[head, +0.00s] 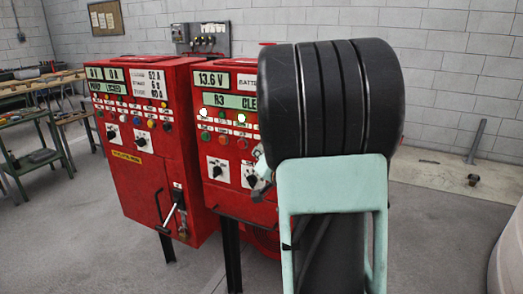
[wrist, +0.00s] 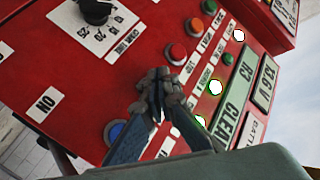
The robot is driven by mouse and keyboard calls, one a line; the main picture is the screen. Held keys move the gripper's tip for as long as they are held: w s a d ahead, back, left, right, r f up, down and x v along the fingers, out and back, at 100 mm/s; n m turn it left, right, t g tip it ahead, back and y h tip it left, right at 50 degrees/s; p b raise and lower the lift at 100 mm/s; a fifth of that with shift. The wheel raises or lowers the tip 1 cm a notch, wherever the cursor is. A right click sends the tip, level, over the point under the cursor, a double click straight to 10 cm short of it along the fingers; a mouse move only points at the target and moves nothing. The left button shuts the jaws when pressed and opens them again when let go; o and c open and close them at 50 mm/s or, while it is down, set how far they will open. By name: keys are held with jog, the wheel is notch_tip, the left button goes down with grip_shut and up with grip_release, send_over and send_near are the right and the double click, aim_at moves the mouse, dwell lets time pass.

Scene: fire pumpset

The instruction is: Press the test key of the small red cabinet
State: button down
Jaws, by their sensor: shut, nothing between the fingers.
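The red cabinet (head: 218,196) on the right in the head view has 13.6 V and R3 CLE... displays. Its right part is hidden behind my arm. In the wrist view its panel (wrist: 75,85) is tilted and shows a red button (wrist: 175,52), an orange-red button (wrist: 193,27), a green button (wrist: 208,6) and a partly covered blue button (wrist: 115,131). The small labels are too blurred to tell which key is the test key. My gripper (wrist: 160,80) is shut and empty in front of the panel, beside the red button. I cannot tell whether it touches. It also shows in the head view (head: 262,170).
Another red cabinet (head: 140,180) with a lever handle (head: 176,205) stands to the left. A black rotary knob (wrist: 95,10) is on the panel near my gripper. A workbench (head: 40,125) stands at far left. Grey floor is clear in front of the left cabinet.

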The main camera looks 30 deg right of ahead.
jog(key=shift+w+d, duration=0.25)
jog(key=shift+d, duration=0.1)
dwell(0.5)
dwell(0.3)
jog(key=shift+s+a+b, duration=0.35)
jog(key=shift+s+a, duration=0.15)
jog(key=shift+a, duration=0.15)
jog(key=s+a, duration=0.1)
jog(key=a, duration=0.1)
jog(key=s+a+b, duration=0.1)
jog(key=s+a, duration=0.1)
dwell(0.4)
jog(key=shift+r+b, duration=0.15)
jog(key=shift+b, duration=0.25)
dwell(0.3)
